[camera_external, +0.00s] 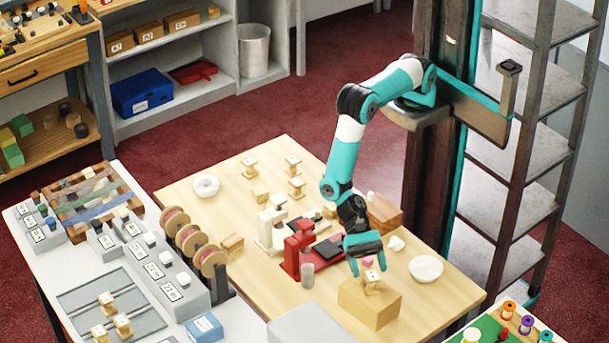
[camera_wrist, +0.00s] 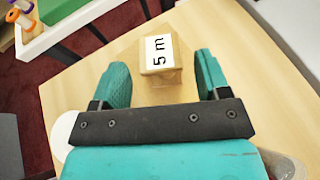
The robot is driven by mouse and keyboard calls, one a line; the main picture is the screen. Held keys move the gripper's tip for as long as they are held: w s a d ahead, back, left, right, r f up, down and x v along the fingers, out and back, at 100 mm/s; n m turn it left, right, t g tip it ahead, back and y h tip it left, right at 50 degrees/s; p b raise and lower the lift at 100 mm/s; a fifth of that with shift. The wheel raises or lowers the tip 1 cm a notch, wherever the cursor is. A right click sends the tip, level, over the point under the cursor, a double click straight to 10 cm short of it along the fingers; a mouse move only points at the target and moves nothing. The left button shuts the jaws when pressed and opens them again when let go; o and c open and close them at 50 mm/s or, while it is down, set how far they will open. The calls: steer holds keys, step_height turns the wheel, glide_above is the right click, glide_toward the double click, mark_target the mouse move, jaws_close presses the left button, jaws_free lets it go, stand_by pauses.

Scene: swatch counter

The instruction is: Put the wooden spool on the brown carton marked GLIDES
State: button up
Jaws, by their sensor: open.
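The wooden spool (camera_external: 372,287) has square flanges and a white top label. It appears to stand upright on top of the brown carton (camera_external: 372,311) at the table's front right. No GLIDES marking is readable on the carton's visible faces. My gripper (camera_external: 367,262) is open just above the spool. In the wrist view the spool (camera_wrist: 160,58) shows its "5 m" label beyond and between my open fingers (camera_wrist: 163,80), with a gap on each side. The spool's lower part is largely hidden in that view.
A white bowl (camera_external: 426,268) stands right of the carton, and a clear cup (camera_external: 307,275) and red device (camera_external: 297,250) stand to its left. A brown wooden box (camera_external: 384,212) is behind my gripper. Several similar spools (camera_external: 292,161) stand at the table's back.

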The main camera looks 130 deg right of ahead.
steer(key=b+v, duration=0.2)
steer(key=v, duration=0.9)
steer(key=s+d+r+n+g+h, duration=0.1)
steer(key=s+r+n+g+h, duration=0.25)
steer(key=s+r+n, duration=1)
steer(key=s+d+r+n+h, duration=0.2)
steer(key=s+d+r+n, duration=0.1)
steer(key=s+n, duration=0.3)
steer(key=s+d+r+n+g+h, duration=0.1)
steer(key=s+d+r+n, duration=0.3)
steer(key=n, duration=0.6)
steer(key=s+d+h, duration=0.1)
steer(key=s+d, duration=0.1)
steer(key=s, duration=0.1)
steer(key=shift+d+r+h, duration=0.2)
steer(key=shift+r+h, duration=0.1)
steer(key=shift+h, duration=0.05)
